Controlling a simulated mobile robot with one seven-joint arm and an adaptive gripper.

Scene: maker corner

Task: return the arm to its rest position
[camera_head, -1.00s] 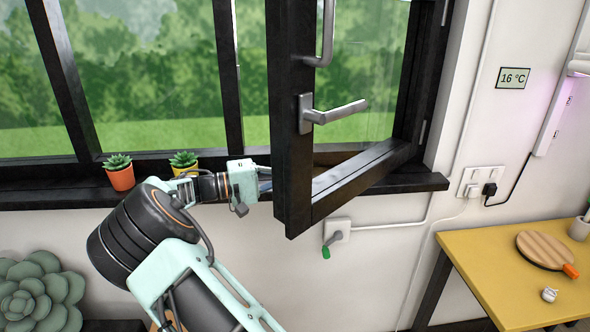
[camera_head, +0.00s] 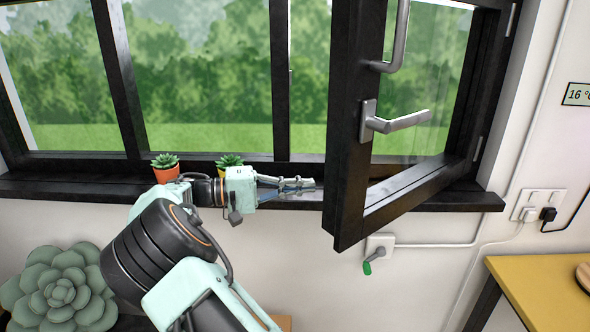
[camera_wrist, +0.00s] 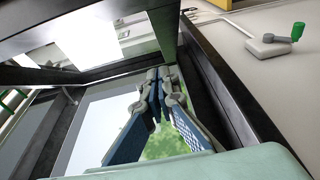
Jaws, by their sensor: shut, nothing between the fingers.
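My gripper (camera_head: 312,184) is at the end of my outstretched arm, in front of the window sill and just left of the open window sash (camera_head: 347,120). In the wrist view its blue-padded fingers (camera_wrist: 158,80) are together at the tips, with nothing held. The sash stands swung inward, with a silver lever handle (camera_head: 395,122) on its frame. I cannot tell from these views whether the fingers touch the sash.
A crank with a green knob (camera_head: 372,260) is on the wall. A yellow table (camera_head: 535,280) is at right, a large succulent plant (camera_head: 60,292) at lower left.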

